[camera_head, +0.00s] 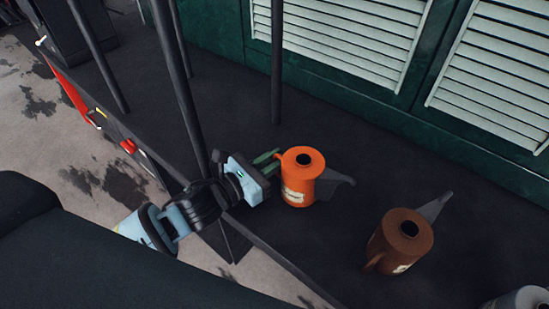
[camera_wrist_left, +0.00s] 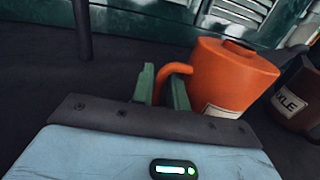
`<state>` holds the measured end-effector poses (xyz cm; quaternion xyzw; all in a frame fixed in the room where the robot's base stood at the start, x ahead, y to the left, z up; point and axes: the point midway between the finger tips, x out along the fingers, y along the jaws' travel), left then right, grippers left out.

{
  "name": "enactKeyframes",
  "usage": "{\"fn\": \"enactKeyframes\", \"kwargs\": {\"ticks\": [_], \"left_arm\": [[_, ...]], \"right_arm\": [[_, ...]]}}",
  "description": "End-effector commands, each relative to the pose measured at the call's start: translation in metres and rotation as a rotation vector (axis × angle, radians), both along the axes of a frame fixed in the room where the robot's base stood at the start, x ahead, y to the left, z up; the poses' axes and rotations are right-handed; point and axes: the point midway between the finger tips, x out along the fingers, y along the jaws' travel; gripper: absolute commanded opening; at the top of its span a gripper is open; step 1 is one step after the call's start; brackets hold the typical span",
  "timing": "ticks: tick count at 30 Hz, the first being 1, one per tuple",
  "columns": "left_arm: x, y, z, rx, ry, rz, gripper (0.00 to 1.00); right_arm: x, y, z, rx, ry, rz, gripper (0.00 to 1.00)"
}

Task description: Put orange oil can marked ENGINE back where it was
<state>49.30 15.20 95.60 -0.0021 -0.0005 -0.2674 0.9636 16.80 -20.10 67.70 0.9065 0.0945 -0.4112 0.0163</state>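The orange oil can (camera_head: 302,178) stands upright on the dark deck, its dark spout pointing right; its cream label is too small to read. It also shows in the left wrist view (camera_wrist_left: 232,78), with its handle on the left. My left gripper (camera_head: 268,160) is at the handle side of this can. Its green fingers (camera_wrist_left: 163,90) stand apart with the handle between them; a small gap seems to show beside the handle. The lower handle is partly hidden by a finger. My right gripper is not in view.
A brown can (camera_head: 402,240) with a grey spout stands to the right; its label partly reads "XLE" in the left wrist view (camera_wrist_left: 295,98). A grey rounded thing (camera_head: 520,299) shows at the lower right corner. Dark posts (camera_head: 277,60) rise from the deck (camera_head: 230,95). A green louvred wall (camera_head: 340,40) stands behind.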

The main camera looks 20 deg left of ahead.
Motion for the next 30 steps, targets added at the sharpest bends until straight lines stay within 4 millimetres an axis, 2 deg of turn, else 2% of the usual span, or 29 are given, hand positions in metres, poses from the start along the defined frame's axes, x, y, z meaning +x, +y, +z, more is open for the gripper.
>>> {"fn": "enactKeyframes", "kwargs": {"ticks": [1,3,14,30], "left_arm": [[0.0,0.0,0.001,-0.001,-0.001,0.0,0.22],[0.0,0.0,0.001,-0.001,-0.001,0.0,0.31],[-0.002,0.001,0.003,-0.001,0.001,0.0,0.31],[-0.071,0.042,-0.001,0.0,0.006,0.001,0.31]], "right_arm": [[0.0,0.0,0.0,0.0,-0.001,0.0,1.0],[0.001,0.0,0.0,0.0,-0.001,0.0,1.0],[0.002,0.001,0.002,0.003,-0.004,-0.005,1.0],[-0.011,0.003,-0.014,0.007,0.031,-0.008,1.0]]}}
